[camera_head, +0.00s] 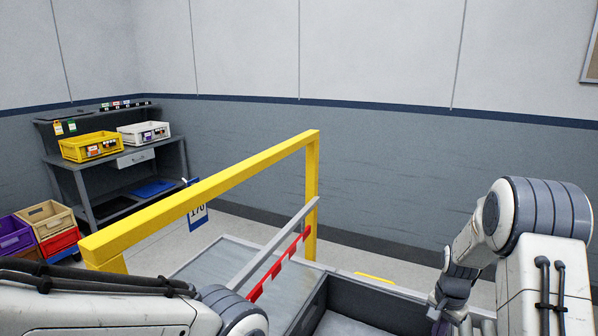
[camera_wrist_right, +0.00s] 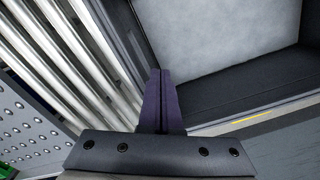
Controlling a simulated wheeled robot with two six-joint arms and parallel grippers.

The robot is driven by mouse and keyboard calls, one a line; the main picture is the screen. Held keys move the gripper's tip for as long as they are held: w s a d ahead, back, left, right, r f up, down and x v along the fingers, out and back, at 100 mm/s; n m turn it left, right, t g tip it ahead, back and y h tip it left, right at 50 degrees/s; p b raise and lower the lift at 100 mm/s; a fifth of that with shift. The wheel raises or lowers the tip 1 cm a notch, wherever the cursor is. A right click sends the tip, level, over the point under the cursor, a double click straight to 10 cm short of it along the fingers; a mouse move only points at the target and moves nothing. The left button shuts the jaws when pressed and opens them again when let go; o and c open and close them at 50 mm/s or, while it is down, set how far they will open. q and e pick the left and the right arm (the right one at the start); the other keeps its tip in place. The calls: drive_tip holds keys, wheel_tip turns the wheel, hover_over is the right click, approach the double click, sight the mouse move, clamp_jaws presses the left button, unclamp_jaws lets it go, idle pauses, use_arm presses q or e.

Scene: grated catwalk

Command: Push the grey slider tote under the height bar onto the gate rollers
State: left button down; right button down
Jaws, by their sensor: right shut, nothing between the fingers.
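The grey slider tote (camera_head: 385,303) is an open, dark-walled box, cut off at the bottom of the head view. Its wall (camera_wrist_right: 262,94) and pale inner floor fill the upper right of the right wrist view. The yellow height bar (camera_head: 215,188) spans two posts, with a blue "170" sign hanging from it. My right gripper (camera_wrist_right: 161,72) is shut and empty. Its fingertips overlap the tote's corner in the wrist view; contact cannot be told. In the head view it is partly cut off beside the tote. My left arm crosses the bottom left; its gripper is out of view.
Metal rollers (camera_wrist_right: 70,50) lie left of the tote in the wrist view. A sloping rail with a red strip (camera_head: 278,264) stands beyond the tote by a flat grey surface (camera_head: 215,260). A bench (camera_head: 120,160) with bins and stacked crates (camera_head: 48,220) stand at left.

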wheel_tip(320, 180, down, 4)
drive_tip(key=shift+f+b, duration=0.15)
drive_tip(key=shift+b, duration=1)
drive_tip(key=s+d+p, duration=0.1)
drive_tip(key=s+d, duration=0.3)
drive_tip(key=d, duration=0.5)
drive_tip(key=s+d+p, duration=0.1)
drive_tip(key=s+d, duration=0.4)
drive_tip(key=d, duration=0.5)
idle(1.3)
drive_tip(key=shift+s, duration=0.1)
wheel_tip(320, 180, up, 8)
drive_tip(key=p, duration=0.6)
